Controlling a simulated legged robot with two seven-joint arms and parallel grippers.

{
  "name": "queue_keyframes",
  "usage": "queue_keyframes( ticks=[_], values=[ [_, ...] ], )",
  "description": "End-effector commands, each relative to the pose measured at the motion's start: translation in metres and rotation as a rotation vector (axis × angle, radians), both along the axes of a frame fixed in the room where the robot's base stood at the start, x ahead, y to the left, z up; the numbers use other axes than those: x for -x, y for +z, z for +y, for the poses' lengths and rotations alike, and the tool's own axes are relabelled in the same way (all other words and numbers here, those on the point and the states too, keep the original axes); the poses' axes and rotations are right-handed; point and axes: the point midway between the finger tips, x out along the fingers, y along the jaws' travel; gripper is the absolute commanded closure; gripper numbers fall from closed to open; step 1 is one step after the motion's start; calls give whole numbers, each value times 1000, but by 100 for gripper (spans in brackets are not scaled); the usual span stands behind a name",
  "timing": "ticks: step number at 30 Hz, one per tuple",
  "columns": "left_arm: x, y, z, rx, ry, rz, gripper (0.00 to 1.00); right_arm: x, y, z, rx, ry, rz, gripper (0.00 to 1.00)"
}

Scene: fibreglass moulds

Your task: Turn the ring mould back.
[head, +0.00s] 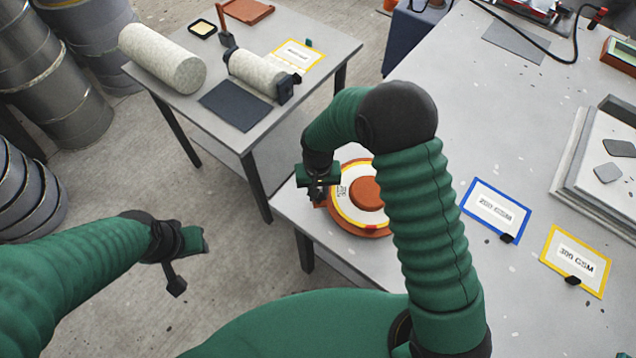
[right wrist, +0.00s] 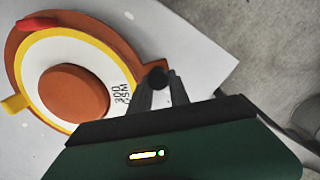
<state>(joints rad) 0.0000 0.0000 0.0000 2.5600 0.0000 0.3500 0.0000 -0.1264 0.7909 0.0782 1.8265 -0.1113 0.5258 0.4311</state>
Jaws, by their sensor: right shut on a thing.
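The ring mould (head: 366,193) lies on the near left corner of the large grey table. It is an orange-brown disc with a raised hub and a white, yellow-edged ring around it. In the right wrist view, the mould (right wrist: 75,92) shows "300 GSM" lettering, a red tab, a yellow tab and a dark round knob (right wrist: 158,77) on a projection at its rim. My right gripper (head: 319,194) is shut on this knob. My left gripper (head: 178,271) hangs over the floor, away from the mould; its jaw opening is unclear.
A blue-framed 200 GSM card (head: 494,206) and a yellow-framed 300 GSM card (head: 575,260) lie right of the mould. A side table (head: 185,100) holds fabric rolls (head: 163,59). Metal drums (head: 50,75) stand at the left. Open floor lies around my left gripper.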

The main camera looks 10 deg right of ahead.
Motion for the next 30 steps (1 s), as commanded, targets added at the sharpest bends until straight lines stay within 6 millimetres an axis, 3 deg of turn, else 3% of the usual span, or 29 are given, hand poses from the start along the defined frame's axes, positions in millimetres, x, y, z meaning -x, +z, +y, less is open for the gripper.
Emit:
queue_keyframes(
  ticks=[30],
  values=[
    [0, 22, 0, 0, 0, 0, 64, 73, 4, -8, -1, 504, -4, 100]
  ],
)
